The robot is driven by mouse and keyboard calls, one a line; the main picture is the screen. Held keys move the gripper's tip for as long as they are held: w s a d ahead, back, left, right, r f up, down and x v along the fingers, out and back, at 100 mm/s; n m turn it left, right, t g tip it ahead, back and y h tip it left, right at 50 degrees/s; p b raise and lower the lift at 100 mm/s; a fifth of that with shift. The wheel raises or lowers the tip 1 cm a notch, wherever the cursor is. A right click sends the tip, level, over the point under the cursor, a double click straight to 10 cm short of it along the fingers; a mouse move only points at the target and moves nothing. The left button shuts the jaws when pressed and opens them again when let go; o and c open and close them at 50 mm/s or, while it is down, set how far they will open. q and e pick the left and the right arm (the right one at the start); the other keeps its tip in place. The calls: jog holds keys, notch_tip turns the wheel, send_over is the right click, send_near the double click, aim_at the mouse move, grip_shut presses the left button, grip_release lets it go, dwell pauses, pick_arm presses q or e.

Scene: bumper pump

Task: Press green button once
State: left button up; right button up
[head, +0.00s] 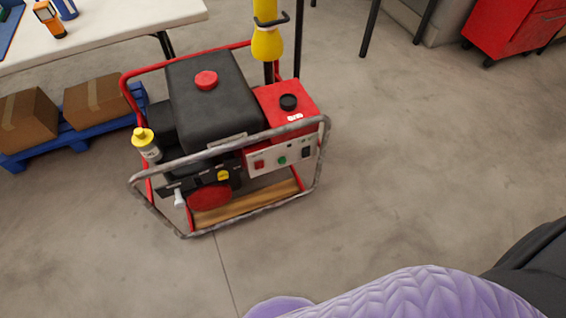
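The small green button (282,160) sits on the light front panel (270,166) of a generator-like machine (213,92). A red switch (259,164) is to its left and a dark socket or switch (306,153) to its right. The machine has a black body with a red cap, a red box with a black cap, and a tube frame. The grey front bar of the frame passes above the panel. Neither of my grippers shows in this view.
A white table (110,30) stands at the back left. Cardboard boxes (95,99) lie on a blue pallet (78,138) left of the machine. A yellow and black post (267,42) stands behind it. A red cabinet (505,30) is far right. The floor (420,150) right of the machine is clear.

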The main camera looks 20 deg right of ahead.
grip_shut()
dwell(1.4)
